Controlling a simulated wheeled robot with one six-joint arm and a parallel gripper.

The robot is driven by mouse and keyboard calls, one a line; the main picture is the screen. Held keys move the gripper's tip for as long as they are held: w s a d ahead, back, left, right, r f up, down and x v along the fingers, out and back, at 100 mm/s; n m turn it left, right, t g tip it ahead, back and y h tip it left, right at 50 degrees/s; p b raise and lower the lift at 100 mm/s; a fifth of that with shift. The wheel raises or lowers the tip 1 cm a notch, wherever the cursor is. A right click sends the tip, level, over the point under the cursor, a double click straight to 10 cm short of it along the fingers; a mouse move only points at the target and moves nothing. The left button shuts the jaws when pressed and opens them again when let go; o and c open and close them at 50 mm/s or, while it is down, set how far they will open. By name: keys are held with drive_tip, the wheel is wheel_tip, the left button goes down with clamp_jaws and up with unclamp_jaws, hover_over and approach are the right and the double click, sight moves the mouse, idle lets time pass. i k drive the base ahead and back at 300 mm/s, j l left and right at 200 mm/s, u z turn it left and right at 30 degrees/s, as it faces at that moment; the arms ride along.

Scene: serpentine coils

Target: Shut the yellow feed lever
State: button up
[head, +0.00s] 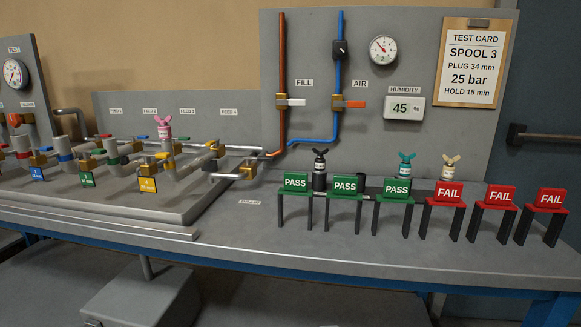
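The pipe rig stands on a grey board (110,206) at the left of the bench. Blue lever (142,137) and red lever (104,136) handles show farther left and back on the rig. My gripper is not in view.
Green PASS stands (345,184) and red FAIL stands (495,194) line the right of the bench, with black, teal and cream winged plugs behind them. A back panel (420,150) carries red and blue pipes, a gauge and a test card. The bench front (270,248) is clear.

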sight(209, 143)
drive_tip(key=i+j+z, duration=0.15)
drive_tip(key=j, duration=0.45)
drive_tip(key=i+j+z, duration=0.1)
drive_tip(key=j, duration=0.5)
drive_tip(key=i+j+z, duration=0.15)
drive_tip(key=j, duration=0.5)
drive_tip(key=j+z, duration=0.1)
drive_tip(key=j, duration=0.5)
drive_tip(key=i+l+u, duration=0.15)
drive_tip(key=l, duration=0.3)
drive_tip(key=i+l+u, duration=0.2)
drive_tip(key=l, duration=0.25)
drive_tip(key=l+u, duration=0.15)
drive_tip(key=l, duration=0.3)
drive_tip(key=i+j, duration=0.15)
drive_tip(key=i, duration=0.3)
drive_tip(key=i+j+z, duration=0.1)
drive_tip(key=i, duration=0.35)
